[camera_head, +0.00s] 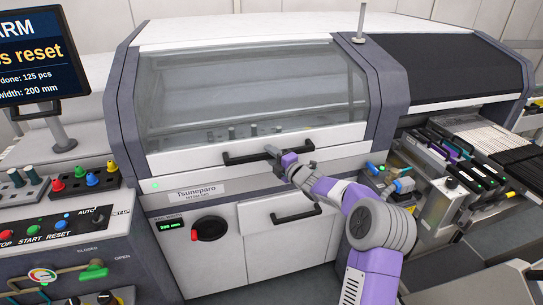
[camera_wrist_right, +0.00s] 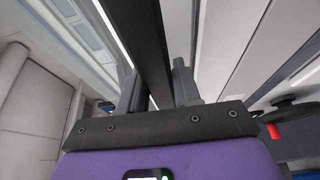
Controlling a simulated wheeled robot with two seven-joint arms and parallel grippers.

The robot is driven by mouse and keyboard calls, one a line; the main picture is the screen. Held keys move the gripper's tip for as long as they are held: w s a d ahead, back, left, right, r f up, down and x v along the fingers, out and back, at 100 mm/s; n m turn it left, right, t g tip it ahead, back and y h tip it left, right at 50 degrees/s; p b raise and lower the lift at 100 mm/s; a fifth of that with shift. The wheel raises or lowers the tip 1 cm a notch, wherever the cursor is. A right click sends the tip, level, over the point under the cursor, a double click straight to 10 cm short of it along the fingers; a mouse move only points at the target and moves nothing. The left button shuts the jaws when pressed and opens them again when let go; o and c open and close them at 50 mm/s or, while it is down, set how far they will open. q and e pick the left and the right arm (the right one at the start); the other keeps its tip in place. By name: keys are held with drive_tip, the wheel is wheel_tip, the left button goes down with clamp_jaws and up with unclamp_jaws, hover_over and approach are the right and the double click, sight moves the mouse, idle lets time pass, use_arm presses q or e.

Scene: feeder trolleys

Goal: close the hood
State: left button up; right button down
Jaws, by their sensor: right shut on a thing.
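The hood is a large clear window (camera_head: 250,90) in a white frame on the front of the machine. It looks lowered, with its bottom rail (camera_head: 190,160) close to the white front panel; I cannot tell if a thin gap is left. A black bar handle (camera_head: 240,159) runs along that rail. My right gripper (camera_head: 272,152) is at the middle of this handle, shut on it. In the right wrist view the black handle (camera_wrist_right: 150,45) passes between the two fingers (camera_wrist_right: 158,88). The fingers hide part of the handle. My left gripper is not in view.
Below the hood are a second black handle (camera_head: 297,215) on a lower panel and a red-and-black knob (camera_head: 208,229). A button console (camera_head: 55,222) and a screen (camera_head: 30,55) stand at left. Feeders (camera_head: 450,155) fill the bay at right, near my right arm.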

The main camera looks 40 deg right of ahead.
drive_tip(key=shift+r, duration=0.1)
drive_tip(key=s+a+r+g+p, duration=0.1)
drive_tip(key=s+r+p, duration=0.2)
drive_tip(key=r+p, duration=0.4)
drive_tip(key=shift+s+r+m+g+p, duration=0.3)
drive_tip(key=shift+s+p, duration=0.1)
drive_tip(key=shift+p, duration=0.25)
drive_tip(key=shift+a+f, duration=0.1)
drive_tip(key=c, duration=0.9)
unclamp_jaws()
